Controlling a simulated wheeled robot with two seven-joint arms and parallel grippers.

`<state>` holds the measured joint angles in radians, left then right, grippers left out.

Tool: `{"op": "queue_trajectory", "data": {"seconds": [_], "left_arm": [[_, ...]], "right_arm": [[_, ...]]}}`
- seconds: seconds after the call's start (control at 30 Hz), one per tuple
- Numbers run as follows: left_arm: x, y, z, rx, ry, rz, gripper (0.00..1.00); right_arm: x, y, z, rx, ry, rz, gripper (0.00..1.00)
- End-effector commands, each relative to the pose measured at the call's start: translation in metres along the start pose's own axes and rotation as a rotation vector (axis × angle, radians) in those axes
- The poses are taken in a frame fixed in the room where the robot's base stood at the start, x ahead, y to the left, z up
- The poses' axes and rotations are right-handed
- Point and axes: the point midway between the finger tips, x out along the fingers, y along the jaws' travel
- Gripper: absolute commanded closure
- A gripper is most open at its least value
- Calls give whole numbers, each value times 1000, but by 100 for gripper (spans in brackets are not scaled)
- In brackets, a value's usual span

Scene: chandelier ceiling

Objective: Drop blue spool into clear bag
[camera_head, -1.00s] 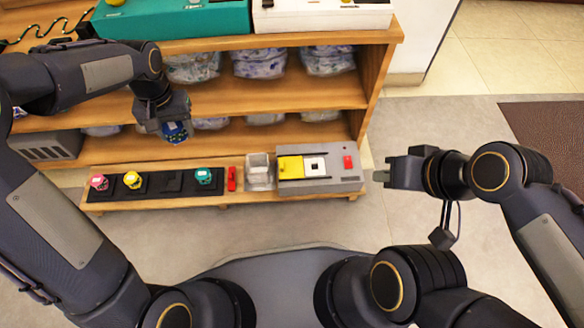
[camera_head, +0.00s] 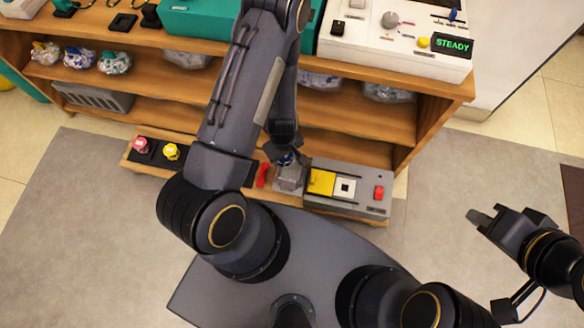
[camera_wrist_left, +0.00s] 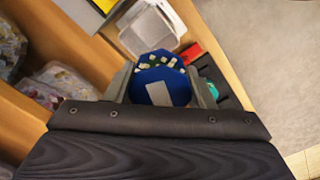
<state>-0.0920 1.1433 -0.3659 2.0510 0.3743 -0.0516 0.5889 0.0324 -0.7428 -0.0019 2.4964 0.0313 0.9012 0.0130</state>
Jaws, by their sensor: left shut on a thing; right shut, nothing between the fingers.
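My left gripper (camera_head: 284,148) is shut on the blue spool (camera_wrist_left: 160,80), which fills the space between its fingers in the left wrist view. In the head view only a small blue part of the spool shows under the gripper. The clear bag (camera_head: 289,178) stands open on the low shelf, just in front of the gripper in the head view. In the left wrist view the bag (camera_wrist_left: 153,26) is just beyond the spool, partly hidden by it. My right gripper (camera_head: 486,218) is shut and empty, out over the floor at the right.
A red object (camera_head: 262,175) stands left of the bag, and a grey machine with a yellow block (camera_head: 321,181) stands right of it. Pink (camera_head: 141,145) and yellow (camera_head: 171,151) spools sit on a black rack. Shelves with several bagged items rise behind.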

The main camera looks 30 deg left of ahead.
Motion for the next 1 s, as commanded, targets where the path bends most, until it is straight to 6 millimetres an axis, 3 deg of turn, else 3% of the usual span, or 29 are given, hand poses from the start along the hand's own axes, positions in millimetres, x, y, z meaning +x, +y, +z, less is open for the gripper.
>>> {"op": "queue_trajectory", "data": {"seconds": [0.5,0.87,0.9,1.0], "left_arm": [[54,1,0,3,-1,1,76],[58,1,0,3,-1,2,76],[58,1,0,3,-1,2,48],[58,1,0,3,-1,2,35]], "right_arm": [[36,17,18,0,0,0,100],[38,17,19,0,0,0,100],[38,17,19,0,0,0,100],[38,17,19,0,0,0,100]]}}
